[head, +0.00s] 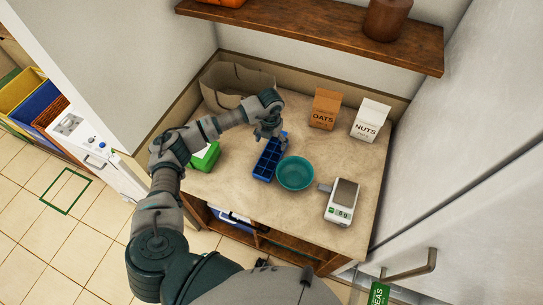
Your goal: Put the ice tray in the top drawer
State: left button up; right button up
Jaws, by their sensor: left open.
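The blue ice tray (265,162) lies on the counter, left of the teal bowl (295,173). It has several square compartments. My left gripper (274,137) is open at the far end of the tray, and its fingers are over or around that end. I cannot tell whether they touch it. The gripper hides part of the tray's far end. My right gripper is not in view. I cannot make out a top drawer for certain; open shelving shows below the counter.
A green box (204,156), an oats box (325,108), a nuts box (370,119) and a white scale (342,202) stand on the counter (240,195). A wooden shelf (320,24) hangs above. A handle (412,268) sticks out at the lower right.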

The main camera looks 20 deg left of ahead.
aim_at(271, 155)
pick_arm(q)
notch_tip(271, 155, down, 3)
jog(key=shift+d+f, duration=0.15)
jog(key=shift+f, duration=0.05)
jog(key=f, duration=0.2)
jog(key=f+p, duration=0.1)
jog(key=f, duration=0.1)
jog(key=shift+s+d+f, duration=0.1)
jog(key=shift+s+f, duration=0.05)
jog(key=shift+s, duration=0.05)
jog(key=shift+f, duration=0.55)
jog(key=c, duration=1.6)
